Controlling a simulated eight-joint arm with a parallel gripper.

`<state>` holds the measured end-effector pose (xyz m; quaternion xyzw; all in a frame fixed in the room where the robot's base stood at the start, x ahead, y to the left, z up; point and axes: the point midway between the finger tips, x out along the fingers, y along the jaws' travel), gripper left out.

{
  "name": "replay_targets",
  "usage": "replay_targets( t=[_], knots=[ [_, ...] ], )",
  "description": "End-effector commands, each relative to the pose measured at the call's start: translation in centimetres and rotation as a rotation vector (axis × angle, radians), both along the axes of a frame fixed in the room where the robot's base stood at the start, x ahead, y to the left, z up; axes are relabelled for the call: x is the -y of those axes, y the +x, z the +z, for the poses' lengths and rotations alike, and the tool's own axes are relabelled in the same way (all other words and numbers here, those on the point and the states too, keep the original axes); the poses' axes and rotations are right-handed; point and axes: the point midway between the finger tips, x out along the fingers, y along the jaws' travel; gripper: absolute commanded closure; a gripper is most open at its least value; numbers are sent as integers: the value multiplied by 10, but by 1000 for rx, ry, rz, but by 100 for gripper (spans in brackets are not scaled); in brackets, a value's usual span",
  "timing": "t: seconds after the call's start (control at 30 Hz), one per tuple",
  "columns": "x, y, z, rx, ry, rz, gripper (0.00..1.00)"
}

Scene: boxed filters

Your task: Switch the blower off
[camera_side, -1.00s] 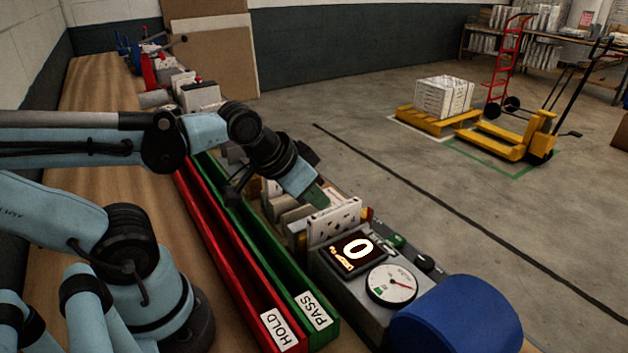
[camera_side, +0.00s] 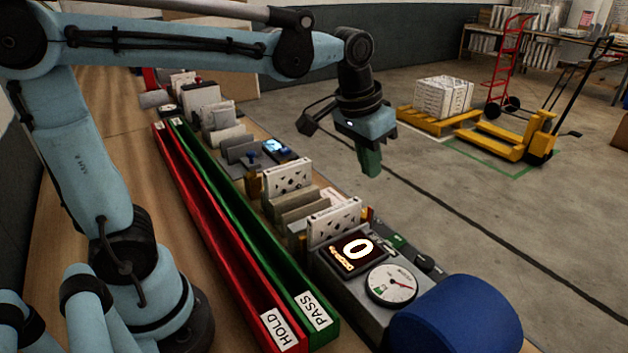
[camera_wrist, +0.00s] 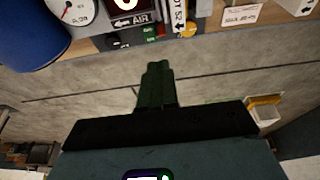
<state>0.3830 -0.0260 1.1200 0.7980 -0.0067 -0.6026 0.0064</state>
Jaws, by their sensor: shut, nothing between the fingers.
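The blue blower drum (camera_side: 455,318) lies at the near end of the bench. Beside it is a grey console with a display (camera_side: 357,250) reading 0 and a round dial gauge (camera_side: 391,285). A green switch (camera_side: 397,241) and a black one (camera_side: 424,259) sit along the console's far edge. I cannot tell the switch position. My gripper (camera_side: 371,172) is shut and empty, pointing down, raised beyond the console's far edge and touching nothing. Its green fingers (camera_wrist: 155,78) show in the wrist view.
Several perforated filters, one near the display (camera_side: 334,222), stand in slots along the bench. A red HOLD channel (camera_side: 225,232) and a green PASS channel (camera_side: 262,240) run beside them. A yellow pallet truck (camera_side: 515,135) stands on the floor.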

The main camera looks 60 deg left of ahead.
Motion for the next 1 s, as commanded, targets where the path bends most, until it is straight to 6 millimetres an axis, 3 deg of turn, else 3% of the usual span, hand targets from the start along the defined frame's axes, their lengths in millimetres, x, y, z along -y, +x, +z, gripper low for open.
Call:
replay_targets(
  t=[0.3,0.5,1.0],
  knots=[
    [17,48,-5,-159,7,-2,100],
    [25,67,-14,-237,14,-1,100],
    [30,75,-20,-278,19,0,100]
  ],
)
